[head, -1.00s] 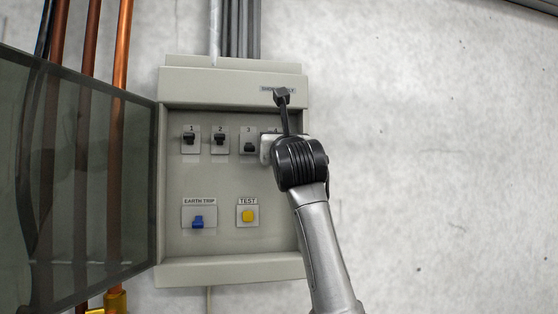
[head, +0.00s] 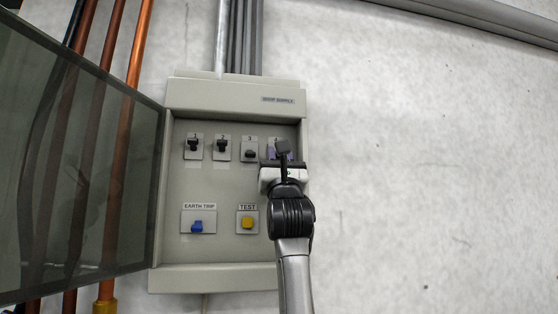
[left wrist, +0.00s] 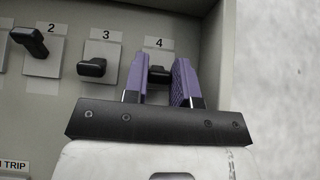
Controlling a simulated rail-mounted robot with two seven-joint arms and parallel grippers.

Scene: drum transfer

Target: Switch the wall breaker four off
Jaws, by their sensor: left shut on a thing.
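Breaker four's black lever (left wrist: 158,75) shows under the label 4 in the left wrist view. It sits low on its plate, much like lever 3 (left wrist: 92,68), while lever 2 (left wrist: 30,41) sits higher. My left gripper (left wrist: 162,74) has a purple finger on each side of lever four and is shut on it. In the head view my left gripper (head: 279,154) is at the upper right of the grey breaker panel (head: 225,276) and mostly hides breaker four. My right gripper is in neither view.
The panel's dark see-through door (head: 85,165) stands open to the left, in front of copper pipes (head: 138,45). The blue earth trip switch (head: 197,226) and yellow test button (head: 247,222) are lower on the panel. The wall to the right is bare.

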